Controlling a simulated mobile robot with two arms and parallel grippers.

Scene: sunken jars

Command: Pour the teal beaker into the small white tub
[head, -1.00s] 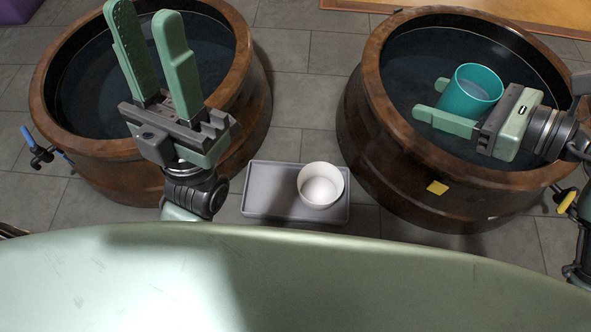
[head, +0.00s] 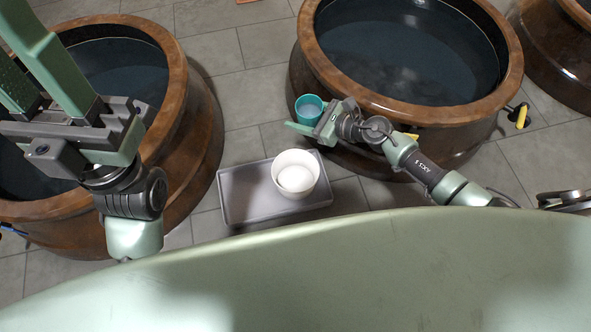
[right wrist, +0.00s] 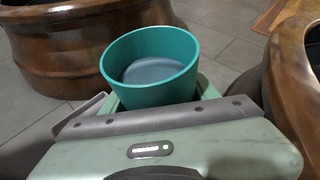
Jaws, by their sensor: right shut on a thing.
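The teal beaker (head: 309,109) is held by my right gripper (head: 305,122), which is shut on it just outside the left wall of the right jar. In the right wrist view the beaker (right wrist: 150,65) looks about upright, with grey-blue liquid inside. The small white tub (head: 296,174) stands on a grey tray (head: 245,205) on the floor, below and slightly left of the beaker in the head view. The tub's inside looks white. My left gripper (head: 30,60) is raised over the left jar, its fingers apart and empty.
A brown jar of dark liquid (head: 205,120) stands at the left and another (head: 300,70) at the upper right. A third jar (head: 555,60) shows at the far right edge.

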